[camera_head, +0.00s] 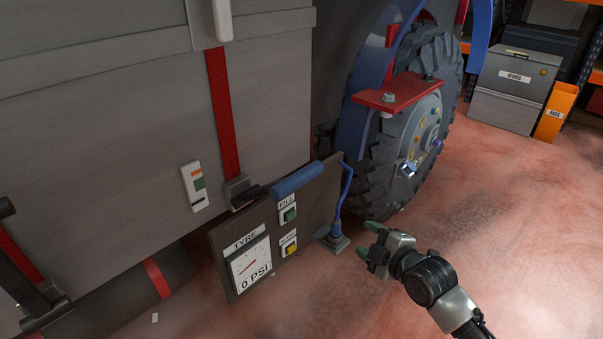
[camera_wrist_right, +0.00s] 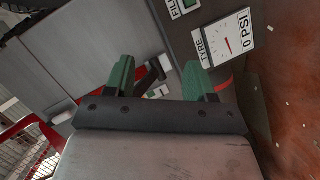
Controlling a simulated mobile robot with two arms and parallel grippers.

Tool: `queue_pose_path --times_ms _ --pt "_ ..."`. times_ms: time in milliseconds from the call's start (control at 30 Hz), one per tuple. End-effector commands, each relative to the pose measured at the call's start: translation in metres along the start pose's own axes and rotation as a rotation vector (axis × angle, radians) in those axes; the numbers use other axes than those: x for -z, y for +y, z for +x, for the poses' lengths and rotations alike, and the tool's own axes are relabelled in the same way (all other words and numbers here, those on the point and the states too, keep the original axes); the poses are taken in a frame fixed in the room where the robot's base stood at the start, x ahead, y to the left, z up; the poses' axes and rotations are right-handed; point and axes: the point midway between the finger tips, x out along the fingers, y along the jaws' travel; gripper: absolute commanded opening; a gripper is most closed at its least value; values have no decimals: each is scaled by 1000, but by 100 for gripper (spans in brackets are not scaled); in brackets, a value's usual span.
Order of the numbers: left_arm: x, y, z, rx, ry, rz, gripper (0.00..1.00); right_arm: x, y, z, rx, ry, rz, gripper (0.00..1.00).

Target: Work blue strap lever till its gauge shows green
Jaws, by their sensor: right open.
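A red strap (camera_head: 224,110) runs down the grey truck side to a metal ratchet (camera_head: 238,187). From the ratchet a dark lever with a blue grip (camera_head: 297,180) sticks out to the right, over the top of the tyre panel. A small white gauge plate (camera_head: 194,187) with orange and green patches is left of the strap; its pointer is too small to read surely. My right gripper (camera_head: 369,240) is open and empty, right of the panel and apart from the lever. Its green fingers (camera_wrist_right: 160,80) also show in the right wrist view. My left gripper is not in view.
The dark TYRE panel (camera_head: 228,275) carries a 0 PSI dial and green and yellow buttons. A grey cabinet (camera_head: 505,112) and orange bin (camera_head: 556,110) stand far right. The right floor is clear.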

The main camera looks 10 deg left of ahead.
Motion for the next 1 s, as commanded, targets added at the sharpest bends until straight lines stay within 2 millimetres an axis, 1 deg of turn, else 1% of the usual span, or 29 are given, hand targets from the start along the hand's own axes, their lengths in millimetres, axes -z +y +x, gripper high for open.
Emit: queue_pose_path --times_ms 33,67,100,200,300,367,467,567,900,1000 --pt "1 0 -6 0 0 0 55 38 35 -12 -29 79 -117 55" --pt "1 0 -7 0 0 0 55 56 48 -18 -40 118 -178 55" --pt "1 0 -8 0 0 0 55 79 62 -28 -55 166 -253 55" --pt "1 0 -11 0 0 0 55 122 83 -48 -82 256 -401 55" --pt "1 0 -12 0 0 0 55 144 91 -62 -97 307 -487 55" --pt "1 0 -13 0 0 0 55 151 93 -65 -101 321 -511 55" --pt "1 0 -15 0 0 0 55 156 94 -61 -104 328 -522 55" --pt "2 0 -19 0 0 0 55 161 95 -49 -104 328 -517 55" --pt "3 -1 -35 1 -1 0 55 182 97 10 -104 326 -515 55" --pt "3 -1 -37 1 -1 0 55 185 96 22 -105 325 -515 55"
